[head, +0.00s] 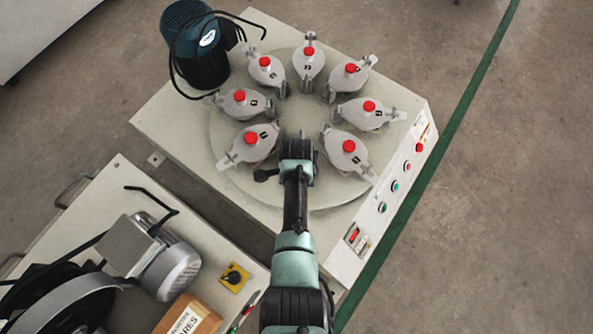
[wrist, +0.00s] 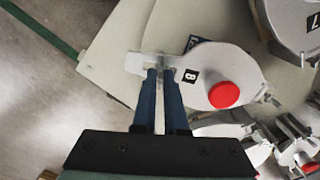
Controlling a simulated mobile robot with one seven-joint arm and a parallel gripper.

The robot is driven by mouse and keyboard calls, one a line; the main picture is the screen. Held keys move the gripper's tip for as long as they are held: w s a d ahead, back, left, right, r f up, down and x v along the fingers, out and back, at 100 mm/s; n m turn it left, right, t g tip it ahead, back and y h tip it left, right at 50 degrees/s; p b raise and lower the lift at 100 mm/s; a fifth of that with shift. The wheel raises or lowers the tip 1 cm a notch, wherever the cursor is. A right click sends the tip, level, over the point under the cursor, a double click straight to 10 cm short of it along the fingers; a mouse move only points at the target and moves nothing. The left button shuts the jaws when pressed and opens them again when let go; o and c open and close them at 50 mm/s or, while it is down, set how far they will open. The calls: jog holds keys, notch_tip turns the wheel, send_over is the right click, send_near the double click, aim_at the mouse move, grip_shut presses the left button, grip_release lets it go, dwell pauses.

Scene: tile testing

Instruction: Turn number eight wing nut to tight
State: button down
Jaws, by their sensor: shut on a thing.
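The grey jar marked 8 (wrist: 232,62) with a red cap (wrist: 223,95) is in the middle of the wrist view. A flat clamp bar (wrist: 134,63) sticks out from its left side, and the number eight wing nut (wrist: 160,62) is there, mostly hidden by my fingertips. My gripper (wrist: 161,72) is shut on this wing nut, its two blue fingers a narrow gap apart. In the head view my gripper (head: 297,150) is at the near edge of the ring of jars and hides jar eight. The wing nut's exact angle cannot be told.
Several similar red-capped jars (head: 348,154) stand in a ring on the round plate (head: 300,120), close on both sides of my gripper. A dark motor (head: 200,50) stands at the back left. A second machine (head: 120,185) is at the lower left. Floor is clear at right.

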jog(key=shift+d+m, duration=0.1)
jog(key=shift+m, duration=0.7)
jog(key=c, duration=1)
grip_release()
jog(key=shift+o, duration=0.2)
notch_tip(320, 180, up, 13)
jog(key=p, duration=0.6)
